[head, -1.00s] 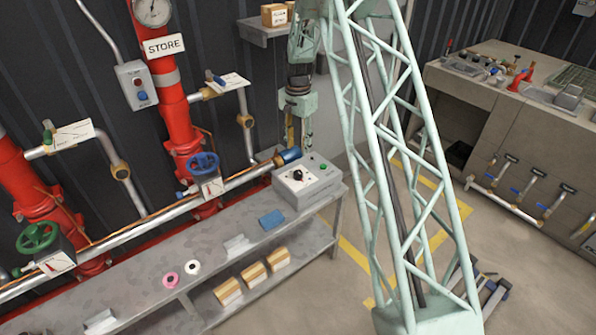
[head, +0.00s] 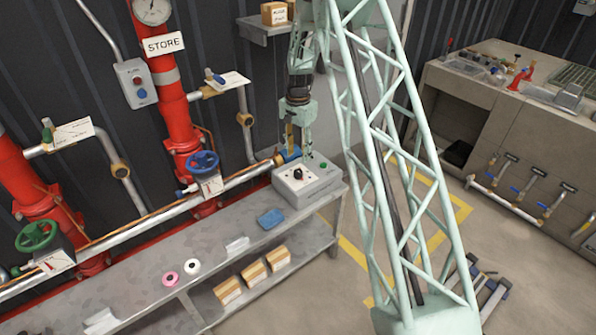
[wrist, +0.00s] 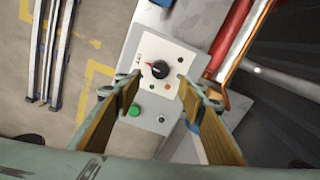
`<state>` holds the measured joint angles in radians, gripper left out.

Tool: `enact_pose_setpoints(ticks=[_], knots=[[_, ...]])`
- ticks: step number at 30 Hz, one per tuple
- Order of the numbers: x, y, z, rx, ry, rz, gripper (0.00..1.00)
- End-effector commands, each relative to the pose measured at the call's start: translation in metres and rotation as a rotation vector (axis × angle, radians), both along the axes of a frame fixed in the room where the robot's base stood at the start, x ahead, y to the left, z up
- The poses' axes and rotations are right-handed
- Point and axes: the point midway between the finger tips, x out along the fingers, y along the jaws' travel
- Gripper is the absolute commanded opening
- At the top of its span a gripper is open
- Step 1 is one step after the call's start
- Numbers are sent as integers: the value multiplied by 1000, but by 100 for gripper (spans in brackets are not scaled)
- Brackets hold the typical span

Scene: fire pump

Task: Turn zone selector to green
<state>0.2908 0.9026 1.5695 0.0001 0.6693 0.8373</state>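The zone selector is a small black knob (head: 298,174) on a white plate on a grey control box (head: 322,180). The box stands at the right end of the grey bench. The knob also shows in the wrist view (wrist: 160,69), with a small red mark at its left side; I cannot read the plate's labels. My gripper (head: 300,153) is above the back of the box, pointing down. In the wrist view my gripper (wrist: 158,80) is open, its two tan-padded fingers either side of the knob in the picture. It is apart from the knob and empty.
A green button (wrist: 134,110) sits on the box near the knob. A silver pipe (head: 150,222) and red risers (head: 172,110) run behind the bench. A blue block (head: 271,219) lies left of the box. The floor to the right has yellow lines.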

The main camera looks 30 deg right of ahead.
Motion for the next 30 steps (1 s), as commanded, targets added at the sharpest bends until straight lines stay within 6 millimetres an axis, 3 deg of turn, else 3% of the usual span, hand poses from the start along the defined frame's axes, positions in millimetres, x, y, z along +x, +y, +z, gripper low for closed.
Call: enact_pose_setpoints(ticks=[15,22,30], knots=[[-1,0,-69,0,1,0,37],[0,0,-87,0,0,0,37],[0,0,-93,0,0,0,37]])
